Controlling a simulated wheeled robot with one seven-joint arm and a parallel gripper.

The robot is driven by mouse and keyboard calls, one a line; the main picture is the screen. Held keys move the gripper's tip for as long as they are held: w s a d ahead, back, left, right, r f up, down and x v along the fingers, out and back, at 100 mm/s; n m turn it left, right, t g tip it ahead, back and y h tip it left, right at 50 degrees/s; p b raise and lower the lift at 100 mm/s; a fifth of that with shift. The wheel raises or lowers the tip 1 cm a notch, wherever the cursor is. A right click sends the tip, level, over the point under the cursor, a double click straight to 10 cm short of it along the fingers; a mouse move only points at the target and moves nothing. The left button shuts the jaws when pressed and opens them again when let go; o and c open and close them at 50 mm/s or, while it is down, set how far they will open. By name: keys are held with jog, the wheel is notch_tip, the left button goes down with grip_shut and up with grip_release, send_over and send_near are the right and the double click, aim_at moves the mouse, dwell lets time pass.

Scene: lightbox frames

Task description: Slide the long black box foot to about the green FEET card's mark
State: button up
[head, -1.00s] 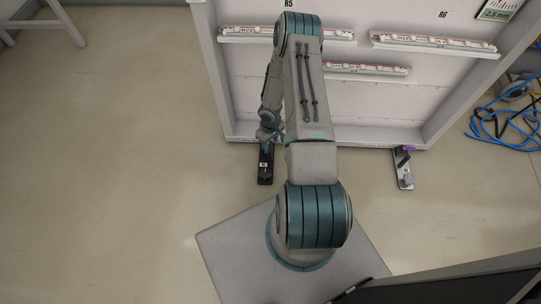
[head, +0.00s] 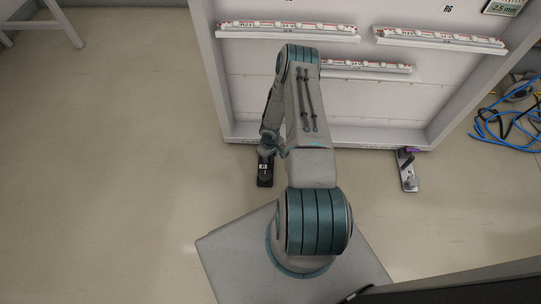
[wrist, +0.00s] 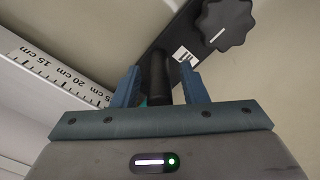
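The long black box foot (head: 264,172) lies on the floor under the left end of the white rack, partly covered by my arm. In the wrist view the foot (wrist: 180,38) carries a black lobed knob (wrist: 226,24), a small white label and an upright black post (wrist: 159,77). My gripper (wrist: 161,72) has its blue fingers on either side of the post, with narrow gaps visible. A card (head: 504,8) reading "2.5 mm" with green on it is cut by the top right edge; the word FEET is not legible.
A ruler strip (wrist: 58,76) with centimetre marks runs along the rack's base beside the foot. A second, grey foot (head: 408,172) with a purple part is under the rack's right side. Blue cables (head: 505,128) lie at far right.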

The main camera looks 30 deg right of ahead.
aim_at(259, 163)
grip_shut()
jog(key=w+a, duration=0.1)
jog(key=w+a+b, duration=0.1)
jog(key=a, duration=0.1)
jog(key=shift+a, duration=0.25)
jog(key=shift+w+a, duration=0.3)
jog(key=shift+a, duration=0.25)
jog(key=shift+o, duration=0.9)
grip_release()
jog(key=shift+d, duration=0.1)
jog(key=shift+r, duration=0.1)
notch_tip(259, 163, up, 14)
jog(key=p, duration=0.4)
jog(key=shift+p, duration=0.4)
